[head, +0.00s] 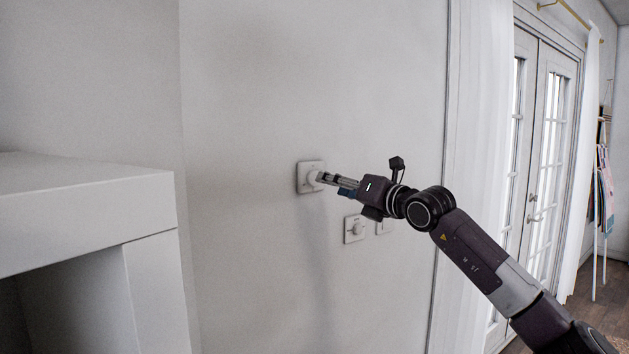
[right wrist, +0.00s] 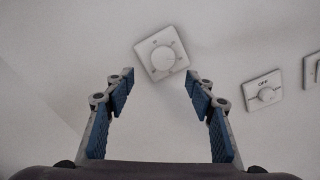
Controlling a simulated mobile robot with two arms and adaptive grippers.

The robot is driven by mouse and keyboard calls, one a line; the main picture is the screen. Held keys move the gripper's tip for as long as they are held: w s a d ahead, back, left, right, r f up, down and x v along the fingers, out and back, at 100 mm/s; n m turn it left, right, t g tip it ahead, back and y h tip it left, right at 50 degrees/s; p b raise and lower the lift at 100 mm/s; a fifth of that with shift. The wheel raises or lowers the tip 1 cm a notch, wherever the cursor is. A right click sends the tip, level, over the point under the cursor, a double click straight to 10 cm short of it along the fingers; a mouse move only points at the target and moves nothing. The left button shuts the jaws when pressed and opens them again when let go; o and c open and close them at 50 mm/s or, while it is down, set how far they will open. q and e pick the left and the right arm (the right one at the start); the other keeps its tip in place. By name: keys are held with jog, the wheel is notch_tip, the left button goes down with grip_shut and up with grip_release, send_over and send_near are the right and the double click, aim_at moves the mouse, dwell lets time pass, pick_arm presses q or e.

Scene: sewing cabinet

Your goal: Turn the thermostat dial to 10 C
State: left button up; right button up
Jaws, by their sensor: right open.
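The thermostat dial (head: 314,177) is a round white knob on a square white plate (head: 301,185) fixed to the wall. In the right wrist view the knob (right wrist: 163,58) and its plate (right wrist: 150,45) look tilted and lie just beyond and between the fingertips; the scale marks are too small to read. My right gripper (head: 323,178) points at the dial from the right, and its tips overlap the knob's edge in the head view. In the right wrist view the right gripper (right wrist: 151,80) is open with nothing between its blue-padded fingers. My left gripper is not in view.
A white cabinet (head: 85,215) stands left; a curtain (head: 475,150) hangs right.

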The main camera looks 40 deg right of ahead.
aim_at(314, 178)
pick_arm(q)
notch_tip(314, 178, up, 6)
jog(key=p, duration=0.6)
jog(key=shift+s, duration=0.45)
pick_arm(e)
jog(key=w+d, duration=0.1)
jog(key=w, duration=0.6)
jog(key=shift+w+d+r, duration=0.15)
jog(key=shift+w+d, duration=0.05)
jog(key=shift+w, duration=0.05)
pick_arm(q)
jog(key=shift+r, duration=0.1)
pick_arm(e)
jog(key=c, duration=1.2)
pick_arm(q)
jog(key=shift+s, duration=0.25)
pick_arm(e)
jog(key=shift+o, duration=0.2)
